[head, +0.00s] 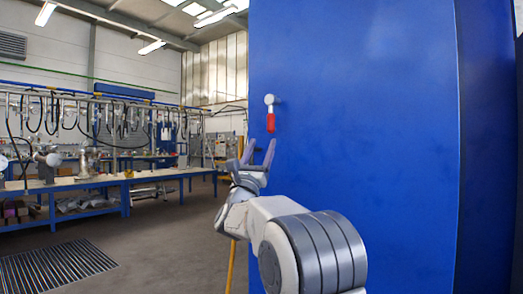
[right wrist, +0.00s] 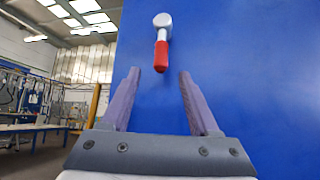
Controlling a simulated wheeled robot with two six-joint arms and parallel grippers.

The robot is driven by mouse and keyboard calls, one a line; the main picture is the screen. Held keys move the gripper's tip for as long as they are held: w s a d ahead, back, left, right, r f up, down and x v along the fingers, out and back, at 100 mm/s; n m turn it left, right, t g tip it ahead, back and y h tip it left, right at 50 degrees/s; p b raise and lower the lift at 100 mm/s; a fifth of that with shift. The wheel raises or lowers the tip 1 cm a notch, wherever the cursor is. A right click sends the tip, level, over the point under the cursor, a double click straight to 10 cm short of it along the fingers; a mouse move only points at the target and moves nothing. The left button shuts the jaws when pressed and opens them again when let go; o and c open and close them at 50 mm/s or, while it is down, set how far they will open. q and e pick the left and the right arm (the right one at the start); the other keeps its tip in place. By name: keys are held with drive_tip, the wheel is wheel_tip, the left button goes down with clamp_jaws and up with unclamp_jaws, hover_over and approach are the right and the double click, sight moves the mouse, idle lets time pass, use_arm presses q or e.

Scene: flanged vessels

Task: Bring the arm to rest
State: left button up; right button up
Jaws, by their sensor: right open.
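My right gripper (head: 258,153) is raised in front of a large blue cabinet-like vessel (head: 360,110). In the right wrist view its two fingers (right wrist: 160,95) are spread apart with nothing between them. A handle with a red grip (head: 271,122) and a round light-grey hub (head: 270,99) is on the blue face, hanging straight down. In the right wrist view the red grip (right wrist: 161,57) lies beyond the fingertips and apart from them. My left gripper does not show.
At the left, blue workbenches (head: 125,178) carry tools and fittings, with hoses on a rail (head: 90,100) above. A floor grate (head: 55,268) lies at the lower left. A yellow pole (head: 231,265) shows beside my right arm. The floor between is clear.

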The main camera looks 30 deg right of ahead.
idle(0.4)
drive_tip(key=w+a+f+n+t+y, duration=0.2)
drive_tip(key=w+a+f+n+y, duration=0.15)
drive_tip(key=a+n+y, duration=0.5)
drive_tip(key=w+a+f+n+t+y, duration=0.2)
drive_tip(key=a+f+n+y, duration=0.3)
drive_tip(key=a+n+y, duration=0.3)
drive_tip(key=s+a+f+n+g+y, duration=0.4)
drive_tip(key=s+a+f+n+g, duration=0.15)
drive_tip(key=a+f+n, duration=0.45)
drive_tip(key=s+a+f+n+g+y, duration=0.45)
drive_tip(key=s+a+f+n, duration=0.25)
drive_tip(key=a+f+n, duration=0.3)
drive_tip(key=s+a+f+n+g, duration=0.1)
drive_tip(key=s+f+n+g, duration=0.35)
drive_tip(key=s+f, duration=0.4)
drive_tip(key=s+f+n+g, duration=0.3)
drive_tip(key=s+f+n, duration=0.25)
drive_tip(key=s, duration=0.55)
drive_tip(key=s+d+f+n+g+h, duration=0.2)
drive_tip(key=s+d+n, duration=0.15)
drive_tip(key=s, duration=0.25)
drive_tip(key=s+d+f+n+g+h, duration=0.1)
drive_tip(key=s+d+n+g, duration=0.1)
drive_tip(key=s+n, duration=0.35)
wheel_tip(320, 180, up, 37)
drive_tip(key=m+p, duration=0.2)
drive_tip(key=p, duration=3.6)
drive_tip(key=shift+s, duration=0.4)
